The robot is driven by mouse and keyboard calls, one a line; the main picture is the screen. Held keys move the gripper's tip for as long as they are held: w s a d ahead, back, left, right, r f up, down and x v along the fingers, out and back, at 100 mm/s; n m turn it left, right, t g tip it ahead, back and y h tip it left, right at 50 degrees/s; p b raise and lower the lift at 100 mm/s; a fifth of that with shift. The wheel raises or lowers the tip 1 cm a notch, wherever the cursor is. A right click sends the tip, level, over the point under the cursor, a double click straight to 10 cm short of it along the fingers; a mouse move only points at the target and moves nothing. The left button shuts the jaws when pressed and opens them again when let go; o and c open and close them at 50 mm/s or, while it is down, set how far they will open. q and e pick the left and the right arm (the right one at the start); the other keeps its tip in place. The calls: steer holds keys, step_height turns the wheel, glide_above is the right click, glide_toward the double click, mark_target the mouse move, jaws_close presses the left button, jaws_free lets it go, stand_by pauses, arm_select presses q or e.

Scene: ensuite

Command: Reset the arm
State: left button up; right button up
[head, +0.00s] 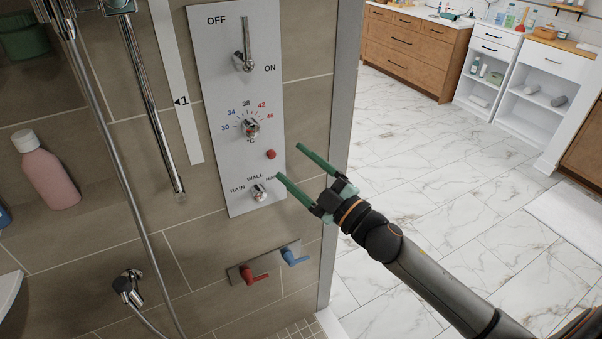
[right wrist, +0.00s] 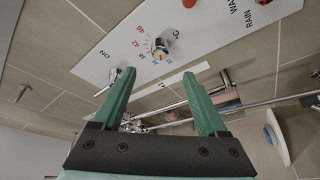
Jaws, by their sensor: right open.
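My right gripper (head: 292,170) is open and empty, its two green fingers apart, in front of the right edge of the shower control panel (head: 225,100). In the right wrist view its fingers (right wrist: 160,100) frame part of the tiled wall, with nothing between them. The panel carries an OFF/ON lever (head: 247,60), a temperature dial (head: 250,128), a red button (head: 271,154) and a RAIN/WALL/HAND selector knob (head: 259,192). The temperature dial also shows in the right wrist view (right wrist: 159,47), beyond the fingers. My left gripper is not in view.
Red (head: 255,275) and blue (head: 294,256) handles sit on a plate below the panel. A shower rail (head: 150,100) and a pink bottle (head: 46,172) are at left. A wall-edge post (head: 342,140) stands close behind the gripper. Marble floor (head: 430,160) is clear at right, before cabinets (head: 415,45).

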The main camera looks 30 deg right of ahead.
steer(key=shift+s+d, duration=0.15)
steer(key=shift+s, duration=0.25)
steer(key=shift+f, duration=0.1)
steer(key=s+a+f+m+g+h, duration=0.15)
steer(key=s+f+m, duration=0.25)
steer(key=f, duration=0.6)
steer(key=s+f+m+g+h, duration=0.3)
steer(key=s+f+m, duration=0.1)
steer(key=f, duration=0.6)
steer(key=s+a+f+m+g, duration=0.2)
steer(key=s+f+g, duration=0.1)
steer(key=s+f, duration=0.4)
steer(key=s+a+f+m+g, duration=0.2)
steer(key=s+f+g, duration=0.1)
steer(key=s+f, duration=0.4)
steer(key=shift+s+a, duration=0.4)
steer(key=shift+s, duration=0.1)
steer(key=shift+w+t, duration=0.1)
steer(key=shift+t, duration=0.15)
